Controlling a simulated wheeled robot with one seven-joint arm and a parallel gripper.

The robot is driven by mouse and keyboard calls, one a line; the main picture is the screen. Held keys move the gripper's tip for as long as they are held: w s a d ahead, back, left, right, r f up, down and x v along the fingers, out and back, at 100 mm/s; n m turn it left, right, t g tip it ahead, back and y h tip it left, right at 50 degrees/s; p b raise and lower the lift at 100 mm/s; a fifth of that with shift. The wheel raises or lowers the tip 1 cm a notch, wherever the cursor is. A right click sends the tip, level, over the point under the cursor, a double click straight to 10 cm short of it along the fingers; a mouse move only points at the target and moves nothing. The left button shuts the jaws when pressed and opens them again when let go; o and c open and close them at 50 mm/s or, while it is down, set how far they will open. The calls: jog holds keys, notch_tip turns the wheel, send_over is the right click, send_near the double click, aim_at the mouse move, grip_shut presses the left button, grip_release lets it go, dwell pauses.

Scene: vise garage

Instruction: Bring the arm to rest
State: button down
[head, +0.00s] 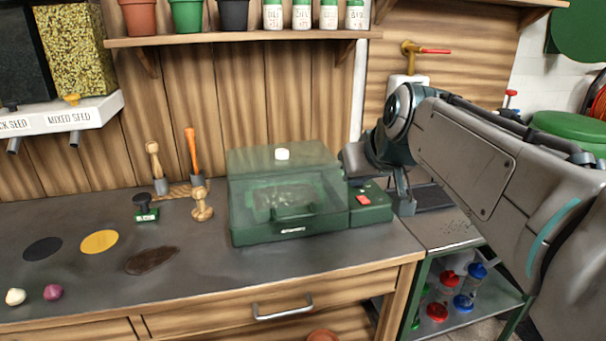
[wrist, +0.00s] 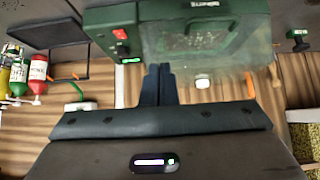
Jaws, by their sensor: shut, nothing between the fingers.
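My gripper (wrist: 158,72) shows in the wrist view with its two dark fingers together and nothing between them. In the head view my arm reaches in from the right, and its dark hand (head: 357,161) is beside the right side of the green machine (head: 245,236); the fingertips are not clear there. In the wrist view the fingers overlap the picture of the machine (wrist: 113,17) between its control box and its clear lid. I cannot tell whether they touch it. The lid is down, with a blurred greyish shape inside.
The control box has a red switch (head: 363,199). A stamp (head: 146,208) and wooden-handled tools (head: 192,152) stand left of the machine. A shelf (head: 230,41) with pots and bottles hangs above. A brass tap (head: 411,48) is behind my arm. The bench front (head: 210,270) is clear.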

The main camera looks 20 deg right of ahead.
jog(key=s+a+f+g+p, duration=0.5)
jog(key=s+a+p, duration=0.7)
jog(key=p, duration=0.2)
jog(key=shift+s+f+n+g+y, duration=0.2)
jog(key=shift+s+n+g+y, duration=0.1)
jog(key=shift+g, duration=0.1)
jog(key=c, duration=2.1)
grip_release()
jog(key=shift+a, duration=0.1)
jog(key=shift+c, duration=0.2)
